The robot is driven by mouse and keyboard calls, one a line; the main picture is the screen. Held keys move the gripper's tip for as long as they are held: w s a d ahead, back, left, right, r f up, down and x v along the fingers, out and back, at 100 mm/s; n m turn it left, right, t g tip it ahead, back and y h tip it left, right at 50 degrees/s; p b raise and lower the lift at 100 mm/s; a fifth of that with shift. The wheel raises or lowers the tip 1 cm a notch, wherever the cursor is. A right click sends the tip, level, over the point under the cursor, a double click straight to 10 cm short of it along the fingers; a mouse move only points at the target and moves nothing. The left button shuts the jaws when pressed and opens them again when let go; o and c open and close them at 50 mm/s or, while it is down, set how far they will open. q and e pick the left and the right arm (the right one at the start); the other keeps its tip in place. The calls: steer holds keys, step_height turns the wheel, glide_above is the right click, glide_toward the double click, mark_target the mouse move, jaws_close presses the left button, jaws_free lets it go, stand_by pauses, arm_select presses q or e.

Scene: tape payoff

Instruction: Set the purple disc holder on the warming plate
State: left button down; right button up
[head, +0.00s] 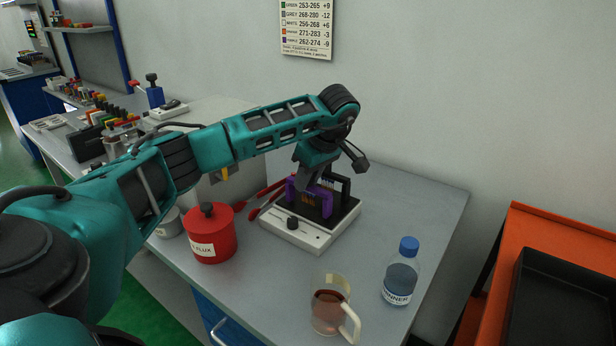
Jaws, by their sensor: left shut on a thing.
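The purple disc holder (296,190) is at the dark top of the warming plate (302,236), a white box with a black knob on its front. I cannot tell whether the holder rests on the plate or hangs just above it. My left gripper (308,184) points down over the plate and is shut on the holder. The gripper and wrist hide part of the holder. My right gripper is not in view.
A red FLUX pot (212,236) stands left of the plate, with red-handled tools (262,205) between. A glass jug (330,306) and a blue-capped thinner bottle (401,274) stand in front. An orange bench (545,235) with a black tray (565,300) is right.

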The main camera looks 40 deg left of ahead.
arm_select(q)
steer(key=shift+f, duration=0.3)
steer(key=c, duration=0.8)
jaws_free()
steer(key=shift+o, duration=0.2)
steer(key=o, duration=0.5)
steer(key=shift+r, duration=0.1)
step_height(320, 180, up, 5)
steer(key=p, duration=0.4)
steer(key=shift+p, duration=0.3)
steer(key=shift+r, duration=0.9)
